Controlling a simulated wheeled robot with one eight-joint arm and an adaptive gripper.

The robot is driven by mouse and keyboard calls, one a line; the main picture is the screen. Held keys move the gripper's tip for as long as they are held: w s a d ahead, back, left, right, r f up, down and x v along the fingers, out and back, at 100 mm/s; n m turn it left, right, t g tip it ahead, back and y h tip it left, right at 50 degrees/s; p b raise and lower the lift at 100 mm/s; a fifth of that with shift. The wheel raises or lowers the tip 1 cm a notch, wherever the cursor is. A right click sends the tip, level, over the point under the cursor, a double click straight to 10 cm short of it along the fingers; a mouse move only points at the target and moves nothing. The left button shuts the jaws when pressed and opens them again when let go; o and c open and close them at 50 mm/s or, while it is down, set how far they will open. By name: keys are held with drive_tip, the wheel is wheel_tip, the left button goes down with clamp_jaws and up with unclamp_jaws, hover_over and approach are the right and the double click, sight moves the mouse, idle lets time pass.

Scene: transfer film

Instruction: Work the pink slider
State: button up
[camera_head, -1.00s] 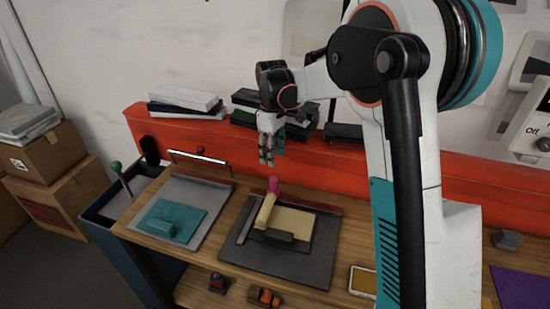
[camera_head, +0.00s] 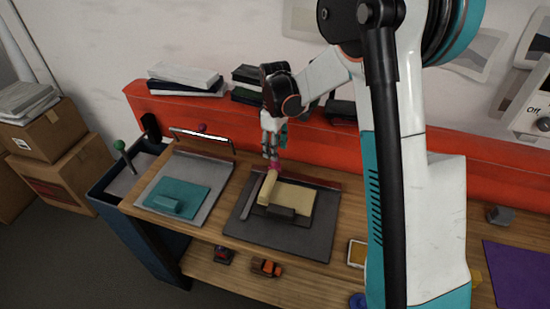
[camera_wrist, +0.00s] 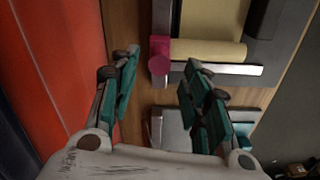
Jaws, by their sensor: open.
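The pink slider (camera_head: 275,166) sits at the back end of a cream bar (camera_head: 267,187) on a dark board (camera_head: 240,226) on the wooden bench. In the wrist view the pink slider (camera_wrist: 159,46) shows as a pink block and round knob, just ahead of the gap between my fingertips. My gripper (camera_head: 271,153) points down, just above and behind the slider in the head view. In the wrist view my gripper (camera_wrist: 160,70) is open, with its teal fingers apart and nothing held. Contact with the slider cannot be told.
A grey board (camera_head: 209,205) with a teal plate lies to the left. A red rail (camera_head: 350,150) runs along the back, with stacked books on it. Small toy vehicles (camera_head: 266,267) stand on the lower shelf. A purple sheet (camera_head: 520,275) lies at the right.

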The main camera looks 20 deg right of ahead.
sight(270, 177)
drive_tip(key=shift+f+b, duration=0.4)
drive_tip(key=shift+f, duration=1.85)
clamp_jaws()
